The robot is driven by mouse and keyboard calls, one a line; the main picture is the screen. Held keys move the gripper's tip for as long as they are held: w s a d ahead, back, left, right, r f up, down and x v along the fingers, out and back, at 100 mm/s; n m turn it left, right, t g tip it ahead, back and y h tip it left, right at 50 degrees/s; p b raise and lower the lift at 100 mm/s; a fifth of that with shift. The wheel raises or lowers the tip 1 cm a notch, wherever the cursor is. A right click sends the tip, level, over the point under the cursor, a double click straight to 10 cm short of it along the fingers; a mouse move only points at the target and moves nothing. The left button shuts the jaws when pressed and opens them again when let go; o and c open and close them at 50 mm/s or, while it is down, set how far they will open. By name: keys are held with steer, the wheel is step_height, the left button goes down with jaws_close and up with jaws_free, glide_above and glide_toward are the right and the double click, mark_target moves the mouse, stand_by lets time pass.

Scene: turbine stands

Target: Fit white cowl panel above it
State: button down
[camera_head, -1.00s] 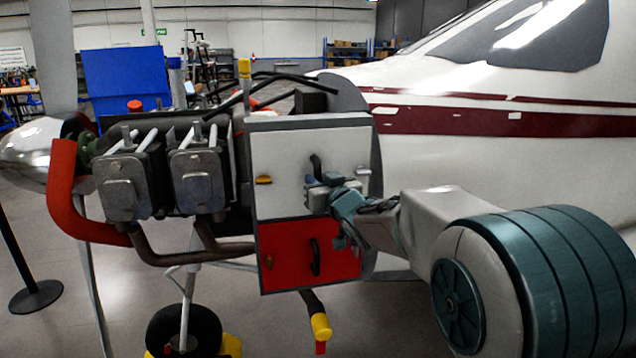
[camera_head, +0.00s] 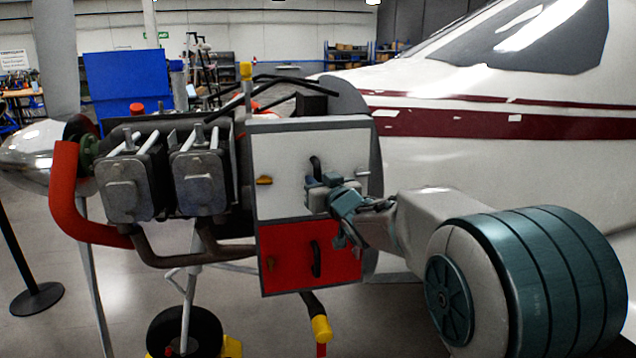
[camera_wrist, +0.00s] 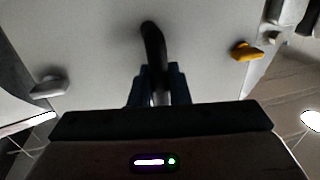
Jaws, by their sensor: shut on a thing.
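The white cowl panel (camera_head: 285,150) sits in the upper part of a grey frame on the engine's side, above a red panel (camera_head: 290,262). It looks flush with the frame, though the exact seating cannot be told. It has a black handle (camera_wrist: 153,45), an orange latch (camera_head: 264,181) on its left and a grey latch (camera_head: 362,172) on its right. In the wrist view the orange latch (camera_wrist: 245,51) is at right and the grey one (camera_wrist: 48,86) at left. My gripper (camera_head: 322,190) is shut on the black handle, hiding its lower part.
The exposed engine cylinders (camera_head: 200,178) and a red curved pipe (camera_head: 66,190) are left of the panels. The white fuselage (camera_head: 500,165) with a dark red stripe is at right. A yellow-ended part (camera_head: 320,328) hangs below the red panel.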

steer(key=shift+w+r, duration=0.15)
steer(key=shift+r, duration=0.35)
steer(key=c, duration=1.4)
jaws_free()
steer(key=shift+w+a+f, duration=0.1)
steer(key=shift+w+f, duration=0.05)
steer(key=shift+c, duration=0.2)
steer(key=o, duration=0.3)
steer(key=shift+w+f, duration=0.1)
steer(key=shift+f, duration=0.25)
steer(key=b+v, duration=0.2)
steer(key=v, duration=0.5)
steer(key=s+d+f+m+g+h+p, duration=0.25)
steer(key=s+d+f+g+h, duration=0.2)
steer(key=s+d, duration=0.4)
steer(key=s+d+f+m+g+h+p, duration=0.2)
steer(key=s+d+f+m+g+h, duration=0.15)
steer(key=s+d+f, duration=0.5)
steer(key=s+f+g+p, duration=0.1)
steer(key=s+g, duration=0.4)
steer(key=s, duration=1)
steer(key=shift+a+p, duration=0.35)
steer(key=shift+a, duration=0.1)
